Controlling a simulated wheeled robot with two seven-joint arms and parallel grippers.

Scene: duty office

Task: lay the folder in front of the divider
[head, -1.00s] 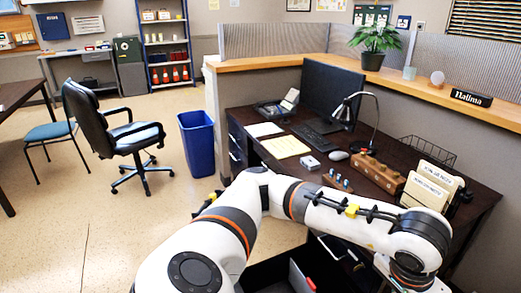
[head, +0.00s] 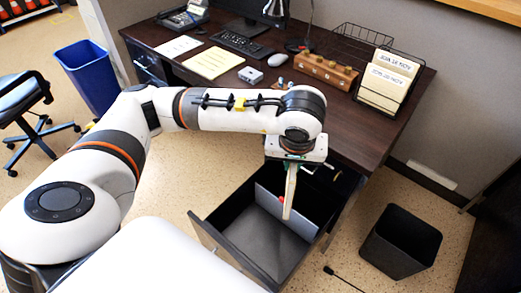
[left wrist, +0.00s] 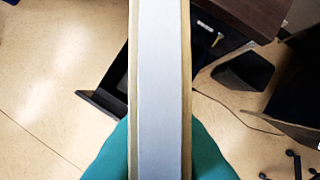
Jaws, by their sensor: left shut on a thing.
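My left gripper (head: 293,157) is shut on the folder (head: 290,190), which hangs edge-on below it, a thin pale strip with tan edges. In the left wrist view the folder (left wrist: 160,80) runs upright through the middle, between the teal fingers. An open dark drawer (head: 207,240) lies below. The folder partly covers the panel. I cannot tell whether the folder's lower end is inside the drawer. The right gripper is not in view.
The drawer's grey floor (head: 253,243) is bare on the near-left side of the panel. The desk (head: 345,135) is above, with a wire file rack (head: 378,105) holding labelled folders. A black bin (head: 402,243) stands right of the drawer. A blue bin (head: 88,75) is at left.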

